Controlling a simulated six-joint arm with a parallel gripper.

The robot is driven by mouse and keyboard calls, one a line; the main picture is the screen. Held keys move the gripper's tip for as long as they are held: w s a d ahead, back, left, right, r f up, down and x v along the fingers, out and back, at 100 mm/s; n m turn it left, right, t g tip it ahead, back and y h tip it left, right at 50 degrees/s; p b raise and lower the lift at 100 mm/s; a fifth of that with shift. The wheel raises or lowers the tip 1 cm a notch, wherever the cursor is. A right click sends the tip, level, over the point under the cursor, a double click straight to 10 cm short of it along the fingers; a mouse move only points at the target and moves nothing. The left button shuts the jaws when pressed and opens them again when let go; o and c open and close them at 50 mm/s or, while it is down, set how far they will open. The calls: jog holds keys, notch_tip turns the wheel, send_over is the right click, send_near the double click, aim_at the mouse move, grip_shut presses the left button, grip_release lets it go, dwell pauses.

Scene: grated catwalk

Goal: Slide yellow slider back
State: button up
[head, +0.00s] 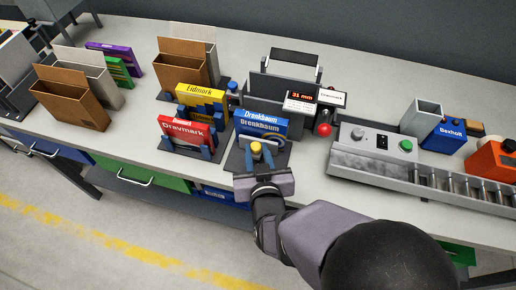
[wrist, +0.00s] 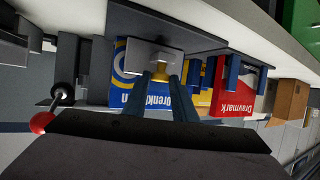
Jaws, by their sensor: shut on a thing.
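The yellow slider (head: 257,148) is a small yellow knob at the front of a dark base, in front of the blue Drenkbaum boxes (head: 265,118). In the wrist view the yellow slider (wrist: 160,75) shows between two blue-grey fingers, below a pale block. My gripper (head: 257,158) reaches in from the bench's front edge and is shut on the slider; in the wrist view my gripper (wrist: 162,86) shows its fingers on either side of the yellow part. The slider's lower part and its track are hidden.
The red Drawmark box (head: 187,132) and yellow Lidmark box (head: 201,93) stand in holders to the left. A lever with a red ball (head: 323,130) stands close on the right. A grey conveyor (head: 420,184) lies farther right.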

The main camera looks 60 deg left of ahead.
jog(key=shift+s+d, duration=0.5)
jog(key=shift+s, duration=0.05)
jog(key=shift+f, duration=0.1)
jog(key=o, duration=1)
jog(key=shift+s+d, duration=0.1)
jog(key=v, duration=0.2)
jog(key=p+v, duration=0.1)
jog(key=v, duration=0.1)
jog(key=p+v, duration=0.1)
jog(key=v, duration=0.1)
jog(key=shift+r, duration=0.25)
